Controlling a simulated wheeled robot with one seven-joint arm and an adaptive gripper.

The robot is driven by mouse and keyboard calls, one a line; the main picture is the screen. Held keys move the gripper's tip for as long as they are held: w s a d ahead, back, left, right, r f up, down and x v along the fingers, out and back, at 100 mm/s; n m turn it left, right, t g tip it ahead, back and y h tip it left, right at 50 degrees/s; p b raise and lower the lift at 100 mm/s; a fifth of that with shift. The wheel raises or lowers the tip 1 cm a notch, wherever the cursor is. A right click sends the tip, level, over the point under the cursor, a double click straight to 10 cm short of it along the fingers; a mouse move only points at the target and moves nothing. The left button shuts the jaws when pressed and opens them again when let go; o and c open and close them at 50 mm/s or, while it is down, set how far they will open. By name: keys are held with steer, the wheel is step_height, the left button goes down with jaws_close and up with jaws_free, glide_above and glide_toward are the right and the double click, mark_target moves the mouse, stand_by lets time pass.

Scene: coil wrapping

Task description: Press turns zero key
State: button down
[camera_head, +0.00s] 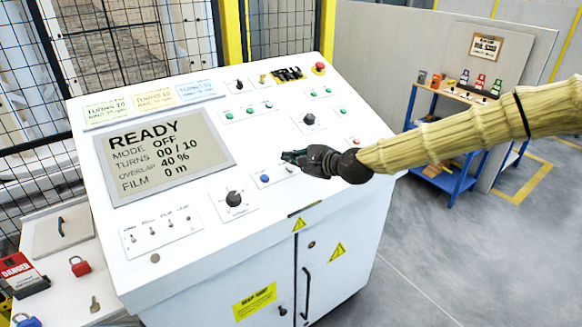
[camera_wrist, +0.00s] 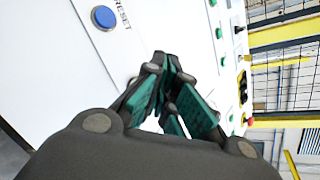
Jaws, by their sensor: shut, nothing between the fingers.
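The white sloped control panel (camera_head: 180,225) fills the middle of the head view. Its display (camera_head: 167,160) reads READY, MODE OFF, TURNS 00 / 10, OVERLAP 40 %, FILM 0 m. My gripper (camera_head: 287,157) is over the panel's right half, its shut, empty fingers pointing left. A blue button (camera_head: 265,178) lies just below the fingertips in that view. In the wrist view the shut fingers with green pads (camera_wrist: 165,75) show, and a blue button (camera_wrist: 104,18) labelled RESET is apart from them at upper left. I cannot read which key is marked turns zero.
A black knob (camera_head: 233,198) sits below the buttons and another knob (camera_head: 308,119) above. A red emergency button (camera_head: 319,68) is at the panel's top right. A blue-framed cart (camera_head: 452,180) stands at the right. Padlocks lie at lower left.

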steer(key=r, duration=0.1)
steer(key=s+r+p, duration=0.1)
steer(key=d+r+p, duration=0.1)
steer(key=r, duration=0.1)
steer(key=shift+s, duration=0.25)
stand_by(0.6)
